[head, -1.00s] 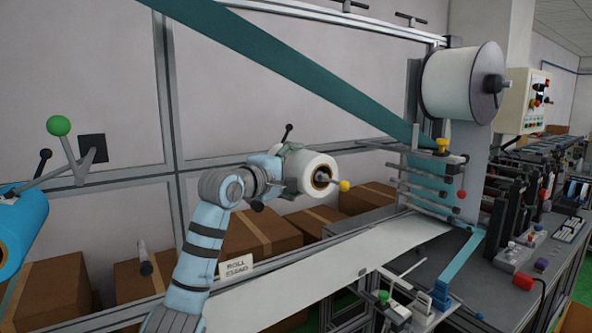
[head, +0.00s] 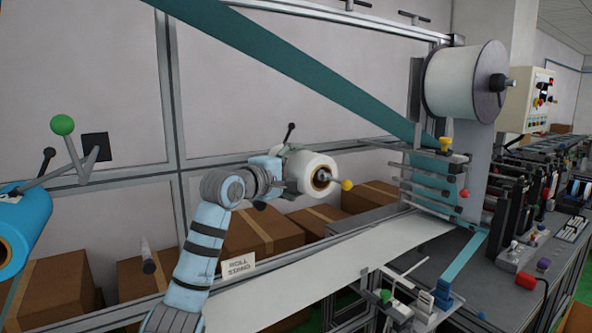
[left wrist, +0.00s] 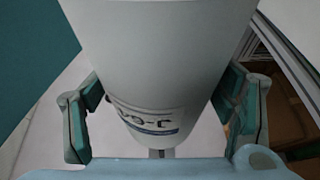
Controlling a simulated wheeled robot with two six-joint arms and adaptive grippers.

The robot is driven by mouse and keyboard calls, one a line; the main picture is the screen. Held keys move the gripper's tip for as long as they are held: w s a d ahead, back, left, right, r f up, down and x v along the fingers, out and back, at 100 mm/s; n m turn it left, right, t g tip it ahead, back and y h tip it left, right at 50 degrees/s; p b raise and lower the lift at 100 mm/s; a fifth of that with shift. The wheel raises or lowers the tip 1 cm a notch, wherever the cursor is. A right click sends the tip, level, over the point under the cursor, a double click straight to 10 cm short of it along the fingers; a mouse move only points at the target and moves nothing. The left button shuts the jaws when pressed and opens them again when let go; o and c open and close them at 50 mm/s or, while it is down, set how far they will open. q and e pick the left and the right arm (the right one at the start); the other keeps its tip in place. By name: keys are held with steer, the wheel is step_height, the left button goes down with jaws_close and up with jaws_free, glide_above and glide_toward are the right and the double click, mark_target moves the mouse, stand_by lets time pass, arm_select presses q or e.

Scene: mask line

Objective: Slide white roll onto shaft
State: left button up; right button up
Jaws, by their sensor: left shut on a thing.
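The white roll (head: 322,164) is at mid-height in the head view, its round end with a brown core facing right. The shaft (head: 334,182) shows as a short rod with a yellow ball tip (head: 347,185), sticking out in front of the core. The roll appears to be around the shaft; the rest of the shaft is hidden. My left gripper (head: 292,171) is shut on the roll from the left. In the left wrist view the roll (left wrist: 160,60), with a printed label, fills the space between the fingers. My right gripper is not in view.
A teal web (head: 300,70) slopes down above the roll. A white strip (head: 330,262) runs below it, with cardboard boxes (head: 262,228) behind. A large white reel (head: 455,82) stands at the right. A blue roll (head: 22,230) and green-tipped lever (head: 62,124) are at left.

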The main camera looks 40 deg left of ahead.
arm_select(q)
steer(key=shift+f, duration=0.25)
stand_by(0.3)
steer(key=o, duration=1.5)
steer(key=shift+c, duration=0.2)
steer(key=s, duration=1.2)
steer(key=shift+r, duration=0.4)
steer(key=shift+w+d, duration=0.1)
steer(key=shift+d, duration=0.05)
